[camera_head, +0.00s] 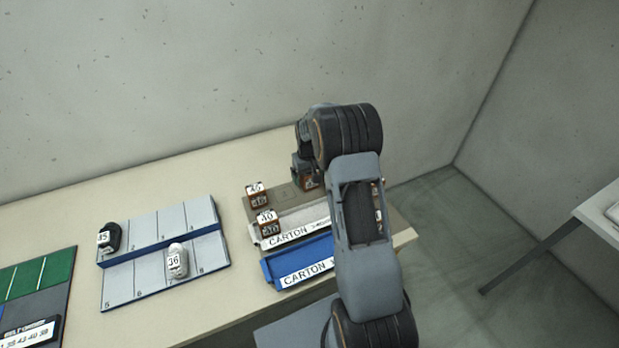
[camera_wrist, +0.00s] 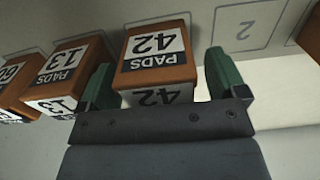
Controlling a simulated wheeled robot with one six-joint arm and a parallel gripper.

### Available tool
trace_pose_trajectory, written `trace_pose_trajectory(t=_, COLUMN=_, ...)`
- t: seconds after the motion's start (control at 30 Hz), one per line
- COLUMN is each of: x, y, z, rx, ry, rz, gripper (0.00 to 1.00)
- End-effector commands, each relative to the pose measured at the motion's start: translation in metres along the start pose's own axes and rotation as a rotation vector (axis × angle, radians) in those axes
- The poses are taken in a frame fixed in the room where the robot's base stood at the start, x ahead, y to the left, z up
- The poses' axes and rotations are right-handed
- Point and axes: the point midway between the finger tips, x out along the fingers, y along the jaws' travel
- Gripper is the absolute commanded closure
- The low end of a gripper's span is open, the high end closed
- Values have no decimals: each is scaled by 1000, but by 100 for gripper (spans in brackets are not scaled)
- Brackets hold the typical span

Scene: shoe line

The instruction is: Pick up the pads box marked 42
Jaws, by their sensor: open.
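The pads box marked 42 (camera_wrist: 155,58) is brown with white labels on its top and one side, and it shows upright in the wrist view. My gripper (camera_wrist: 160,75) is open, with one green finger on each side of that box. The box sits between the fingers, with a narrow gap showing on the right; I cannot tell whether the left finger touches it.
A box marked 13 (camera_wrist: 65,70) stands close left of the left finger, with another box (camera_wrist: 15,88) beyond it. A pale panel with a marked slot 2 (camera_wrist: 243,30) is free at right. In the head view, a blue carton tray (camera_head: 268,272) and a shoe rack (camera_head: 150,290) lie nearby.

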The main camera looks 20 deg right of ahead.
Motion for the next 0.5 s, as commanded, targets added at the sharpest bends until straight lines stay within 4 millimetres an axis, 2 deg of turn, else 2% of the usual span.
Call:
trace_pose_trajectory(t=0.27, x=2, y=0, z=0, rx=0, ry=1, rz=0, gripper=11)
trace_pose_trajectory(t=0.5, x=1, y=0, z=0, rx=0, ry=1, rz=0, gripper=34)
